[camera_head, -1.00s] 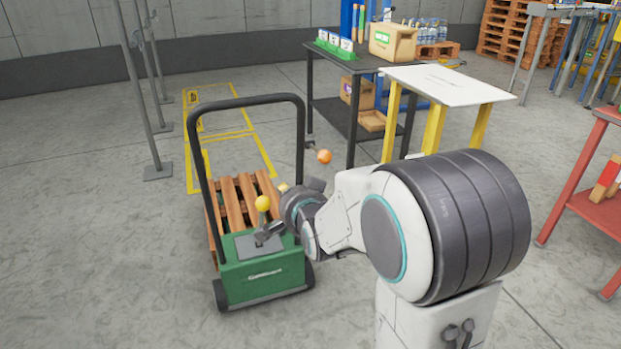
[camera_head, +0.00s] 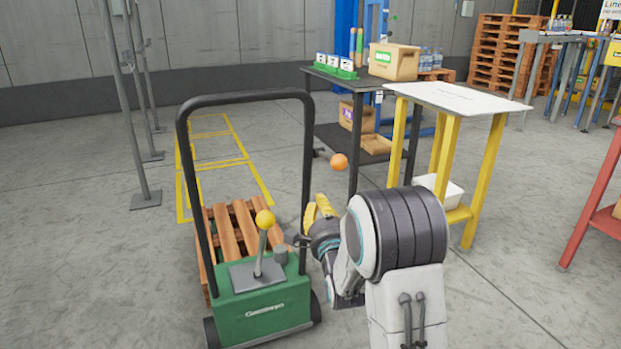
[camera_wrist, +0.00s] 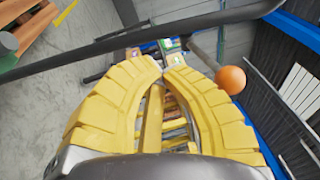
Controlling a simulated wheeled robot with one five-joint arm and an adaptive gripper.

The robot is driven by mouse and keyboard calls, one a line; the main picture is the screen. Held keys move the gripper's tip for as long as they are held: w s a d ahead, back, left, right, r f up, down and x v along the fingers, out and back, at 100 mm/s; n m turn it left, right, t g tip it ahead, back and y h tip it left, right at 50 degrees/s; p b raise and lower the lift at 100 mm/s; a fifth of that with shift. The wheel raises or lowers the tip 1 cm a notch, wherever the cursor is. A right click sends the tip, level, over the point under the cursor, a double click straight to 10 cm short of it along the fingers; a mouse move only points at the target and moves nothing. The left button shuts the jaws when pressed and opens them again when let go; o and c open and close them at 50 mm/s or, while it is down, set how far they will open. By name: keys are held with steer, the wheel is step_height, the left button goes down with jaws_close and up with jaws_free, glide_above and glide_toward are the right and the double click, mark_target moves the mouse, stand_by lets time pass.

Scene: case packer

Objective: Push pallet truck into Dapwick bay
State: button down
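The pallet truck (camera_head: 262,314) has a green body, a tall black push handle (camera_head: 187,165) and small dark wheels. A wooden pallet (camera_head: 225,232) sits behind its body. A lever with a yellow knob (camera_head: 265,219) stands nearly upright on top. An orange ball knob (camera_head: 339,161) shows right of the handle, also in the wrist view (camera_wrist: 231,80). Yellow-outlined bays (camera_head: 212,148) lie on the floor beyond; I see no readable bay name. My gripper (camera_head: 318,212) is just right of the truck. Its yellow fingertips (camera_wrist: 164,64) meet, with nothing visibly held. The handle bar crosses beyond them.
Metal posts with flat feet (camera_head: 146,201) stand left of the bays. A dark table (camera_head: 330,75) with boxes and a white-topped yellow stand (camera_head: 455,98) are on the right. A red table (camera_head: 590,205) is at the far right. The floor between truck and bays looks clear.

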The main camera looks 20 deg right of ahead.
mark_target(308, 171)
steer(key=b+x, duration=0.1)
steer(key=x, duration=1)
steer(key=shift+b, duration=0.4)
steer(key=shift+w+d, duration=0.15)
steer(key=shift+w, duration=0.45)
steer(key=shift+r, duration=0.1)
steer(key=shift+w, duration=0.1)
